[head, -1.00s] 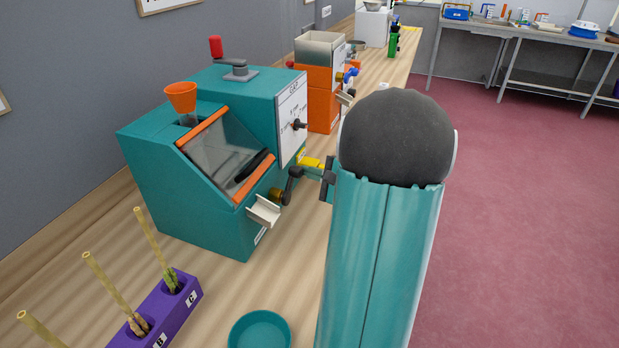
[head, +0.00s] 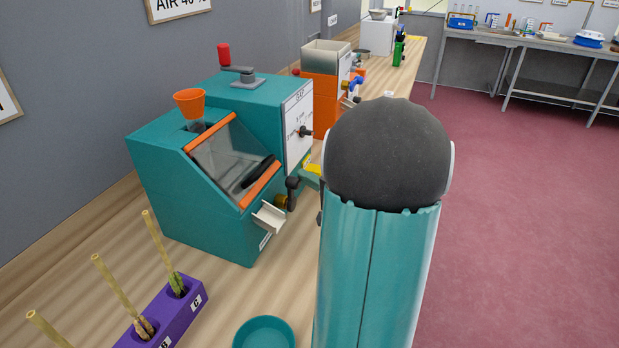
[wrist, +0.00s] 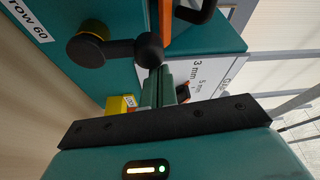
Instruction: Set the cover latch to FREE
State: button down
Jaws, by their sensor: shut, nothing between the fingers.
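The teal machine (head: 165,195) stands on the bench with a sloping clear cover (head: 232,158) between orange bars; the cover looks closed. A dark lever (head: 292,190) on a brass hub (head: 281,201) sits at its lower front corner. In the wrist view this lever (wrist: 118,50) ends in a round black knob (wrist: 149,48). I cannot tell which part is the latch; no FREE mark is readable. My gripper (wrist: 163,75) is shut and empty, its teal fingertips close to the knob; contact is unclear. In the head view my arm mostly hides it.
A white chute (head: 268,217) juts out below the lever. A dial panel (head: 299,128) is on the machine's side. A yellow block (wrist: 122,104) is beside my fingers. A purple rack (head: 185,312) with stalks and a teal dish (head: 264,333) stand in front. An orange machine (head: 322,92) stands behind.

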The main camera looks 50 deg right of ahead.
jog(key=shift+a, duration=0.25)
dwell(0.3)
jog(key=s, duration=1.4)
jog(key=shift+d+f, duration=0.25)
jog(key=shift+f, duration=0.15)
